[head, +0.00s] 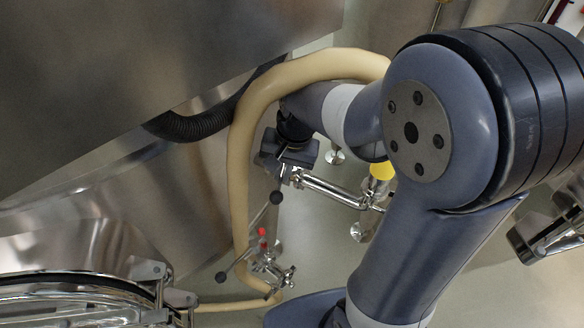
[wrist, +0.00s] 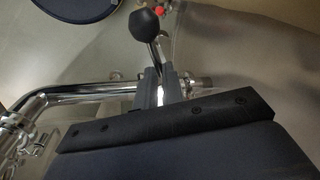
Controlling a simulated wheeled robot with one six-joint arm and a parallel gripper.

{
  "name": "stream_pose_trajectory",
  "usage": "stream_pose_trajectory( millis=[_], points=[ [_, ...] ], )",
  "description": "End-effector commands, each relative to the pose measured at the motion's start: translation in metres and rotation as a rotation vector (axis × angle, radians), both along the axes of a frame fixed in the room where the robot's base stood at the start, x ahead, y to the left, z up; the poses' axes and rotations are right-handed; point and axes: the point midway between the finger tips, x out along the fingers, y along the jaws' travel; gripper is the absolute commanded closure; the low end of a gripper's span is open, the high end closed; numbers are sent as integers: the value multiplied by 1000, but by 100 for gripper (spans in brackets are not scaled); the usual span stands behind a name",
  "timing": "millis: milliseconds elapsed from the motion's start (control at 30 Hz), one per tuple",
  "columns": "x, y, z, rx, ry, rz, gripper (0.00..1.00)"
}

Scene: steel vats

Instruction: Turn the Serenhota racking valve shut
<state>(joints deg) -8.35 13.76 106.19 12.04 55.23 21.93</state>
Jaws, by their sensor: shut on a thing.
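My gripper (wrist: 156,82) is shut on the metal lever of a valve, as the wrist view shows. The lever (wrist: 154,54) ends in a black ball knob (wrist: 144,22) that sticks out beyond the fingers. In the picture it points across the steel pipe (wrist: 85,95). The fingers and the dark gripper body hide most of the valve body. In the head view my gripper (head: 284,170) is at the end of the steel pipe (head: 330,189), and the black knob (head: 276,197) shows just below it. No name label is readable on this valve.
A second valve fitting (head: 268,262) with a red part and a black-knobbed lever stands lower down. A thick beige hose (head: 240,150) loops close beside my gripper. A large steel vat (head: 130,70) fills the upper left. A yellow object (head: 382,170) shows behind my arm.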

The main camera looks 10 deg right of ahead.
Motion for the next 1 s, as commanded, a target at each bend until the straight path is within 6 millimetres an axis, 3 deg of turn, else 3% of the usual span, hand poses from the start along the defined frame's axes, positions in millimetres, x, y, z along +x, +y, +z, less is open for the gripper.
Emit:
stream_pose_trajectory(
  millis=[400, 1000],
  points=[
    [9, 19, 1, 3, 0, -265, 100],
    [12, 23, 1, 2, -3, -339, 100]
  ],
)
